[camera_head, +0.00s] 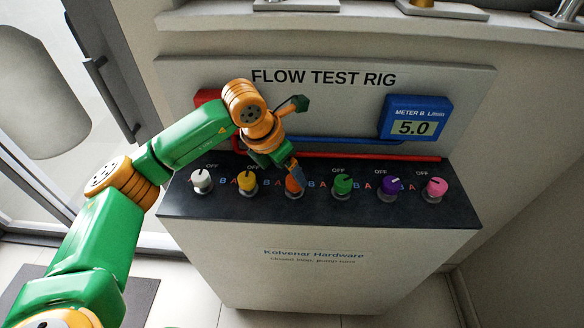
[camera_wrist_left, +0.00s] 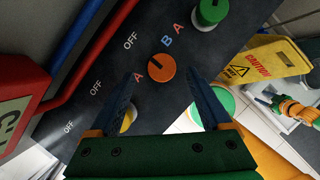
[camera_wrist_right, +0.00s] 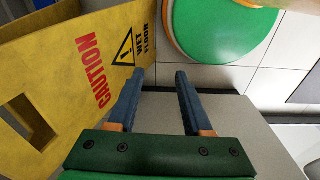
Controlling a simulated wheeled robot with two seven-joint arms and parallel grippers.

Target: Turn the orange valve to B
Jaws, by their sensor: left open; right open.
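The orange valve (camera_head: 293,187) is a round knob on the dark top of the flow test rig, third from the left; my left gripper partly hides it in the head view. In the left wrist view the orange valve (camera_wrist_left: 162,68) lies just beyond and between the fingertips. Labels A (camera_wrist_left: 138,77), B (camera_wrist_left: 167,42) and OFF (camera_wrist_left: 130,40) surround it. My left gripper (camera_wrist_left: 164,82) is open and empty, above the knob. My right gripper (camera_wrist_right: 160,74) is open and empty, away from the rig.
White (camera_head: 201,181), yellow (camera_head: 247,183), green (camera_head: 342,184), purple (camera_head: 389,188) and pink (camera_head: 435,188) valves flank the orange one. The blue meter B (camera_head: 414,119) reads 5.0. Pipes run behind the valves. A yellow wet-floor sign (camera_wrist_right: 75,75) stands near my right gripper.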

